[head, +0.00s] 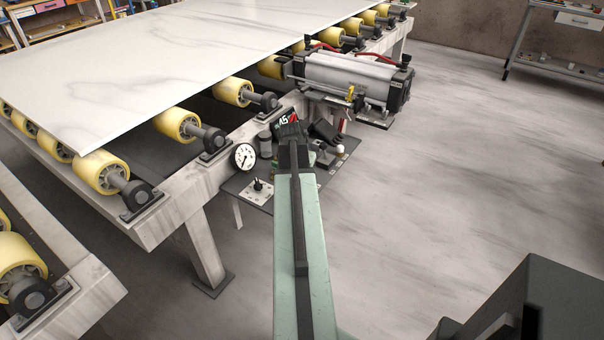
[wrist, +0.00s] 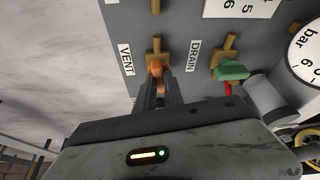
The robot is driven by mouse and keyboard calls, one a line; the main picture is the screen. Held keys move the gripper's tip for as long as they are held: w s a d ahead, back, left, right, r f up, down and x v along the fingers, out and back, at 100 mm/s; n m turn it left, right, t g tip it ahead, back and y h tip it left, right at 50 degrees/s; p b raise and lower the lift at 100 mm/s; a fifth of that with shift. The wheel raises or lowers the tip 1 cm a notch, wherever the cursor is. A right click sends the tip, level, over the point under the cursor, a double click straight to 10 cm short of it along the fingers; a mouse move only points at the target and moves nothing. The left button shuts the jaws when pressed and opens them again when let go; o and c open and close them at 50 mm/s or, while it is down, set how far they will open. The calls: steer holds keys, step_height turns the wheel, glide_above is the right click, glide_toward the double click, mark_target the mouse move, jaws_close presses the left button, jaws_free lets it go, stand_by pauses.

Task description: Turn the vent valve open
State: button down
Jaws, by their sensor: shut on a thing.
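The vent valve (wrist: 154,57) is a brass fitting on a grey panel (wrist: 190,18) in the wrist view, beside a white VENT label (wrist: 126,60). Its small orange handle (wrist: 156,69) sits between the fingertips of my gripper (wrist: 156,84). My gripper is shut on this handle. The fingers cover part of the handle, so I cannot tell how far it is turned. In the head view my arm hides the valve and the fingertips.
A drain valve with a green handle (wrist: 231,71) is close on the right, by a DRAIN label (wrist: 194,55). A bar gauge (wrist: 306,52) is further right. In the head view a roller table carries a marble slab (head: 170,55); open floor (head: 480,170) lies right.

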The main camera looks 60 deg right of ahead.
steer(key=shift+m+g, duration=0.4)
steer(key=shift+m, duration=0.7)
steer(key=c, duration=1.4)
jaws_free()
steer(key=shift+c, duration=0.2)
steer(key=shift+r, duration=0.1)
steer(key=shift+a+r+p, duration=0.15)
steer(key=shift+r+p, duration=0.2)
steer(key=shift+p, duration=0.1)
steer(key=p+v, duration=0.6)
steer(key=shift+a+r, duration=0.2)
steer(key=shift+r, duration=0.15)
